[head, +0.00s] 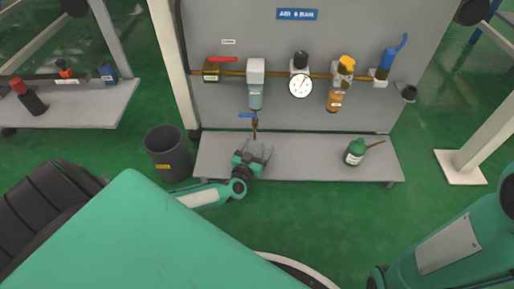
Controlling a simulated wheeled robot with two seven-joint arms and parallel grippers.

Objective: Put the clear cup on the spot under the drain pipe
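The drain pipe (255,132) is a short brass pipe with a blue lever valve, hanging below the filter bowl on the grey panel. My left gripper (257,153) is low over the grey shelf (315,165), just below the drain pipe. Its fingers point toward the panel. A pale, see-through patch shows around the fingertips. It may be the clear cup, but I cannot make out its outline or whether the fingers hold it. The spot under the pipe is hidden by the gripper. My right arm shows at the lower right; its gripper is out of view.
A green oil bottle (355,153) with a thin spout stands on the shelf's right. A dark bin (168,152) stands on the floor left of the shelf. Above are a gauge (300,86) and an orange bowl (334,102). The shelf's middle is clear.

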